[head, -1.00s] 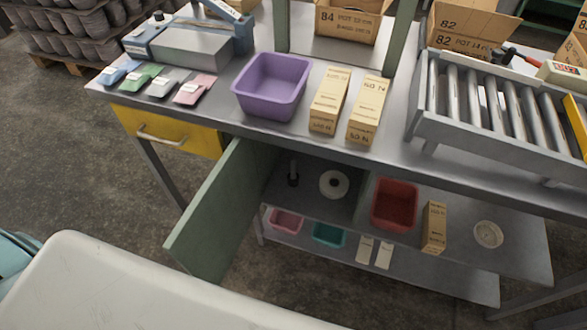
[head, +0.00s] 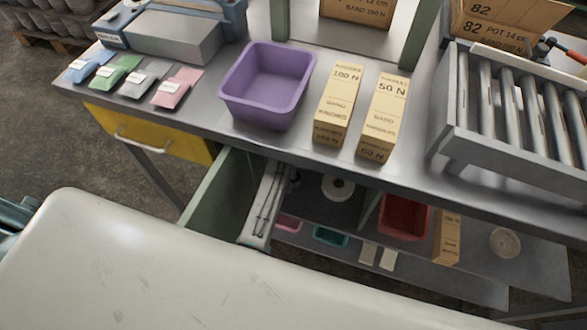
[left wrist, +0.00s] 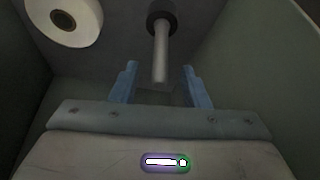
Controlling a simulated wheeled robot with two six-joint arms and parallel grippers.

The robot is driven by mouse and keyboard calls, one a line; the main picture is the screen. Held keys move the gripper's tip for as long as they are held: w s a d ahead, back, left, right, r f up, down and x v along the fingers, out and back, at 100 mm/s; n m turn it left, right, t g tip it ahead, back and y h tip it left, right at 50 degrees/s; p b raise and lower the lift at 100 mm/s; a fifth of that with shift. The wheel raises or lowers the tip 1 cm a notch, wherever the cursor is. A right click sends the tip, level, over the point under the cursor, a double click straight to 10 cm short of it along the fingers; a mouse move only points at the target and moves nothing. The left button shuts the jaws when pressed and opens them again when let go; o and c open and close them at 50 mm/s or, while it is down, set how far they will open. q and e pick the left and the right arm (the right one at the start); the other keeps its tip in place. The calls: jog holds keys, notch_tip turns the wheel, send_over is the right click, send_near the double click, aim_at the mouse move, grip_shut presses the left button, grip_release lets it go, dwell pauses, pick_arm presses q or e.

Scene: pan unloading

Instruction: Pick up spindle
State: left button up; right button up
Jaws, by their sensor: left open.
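The spindle (left wrist: 160,52) is a pale grey rod with a dark round collar at its far end. It stands inside the open cupboard under the bench. In the left wrist view my left gripper (left wrist: 159,76) is open, with one blue finger on each side of the rod's near end. The rod lies between the fingers with a gap on both sides; I see no contact. In the head view my left arm (head: 264,205) reaches into the cupboard, and its gripper and most of the spindle are hidden there. My right gripper is not in view.
A white roll (left wrist: 66,17) is close to the spindle; it also shows in the head view (head: 338,187). The green cupboard door (head: 213,190) stands open left of my arm. A red bin (head: 403,218) is further right. The bench top holds a purple tub (head: 267,85).

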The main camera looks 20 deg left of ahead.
pick_arm(q)
jog(key=x, duration=0.4)
jog(key=shift+w, duration=0.15)
jog(key=shift+w+f, duration=0.1)
jog(key=shift+f, duration=0.2)
grip_shut()
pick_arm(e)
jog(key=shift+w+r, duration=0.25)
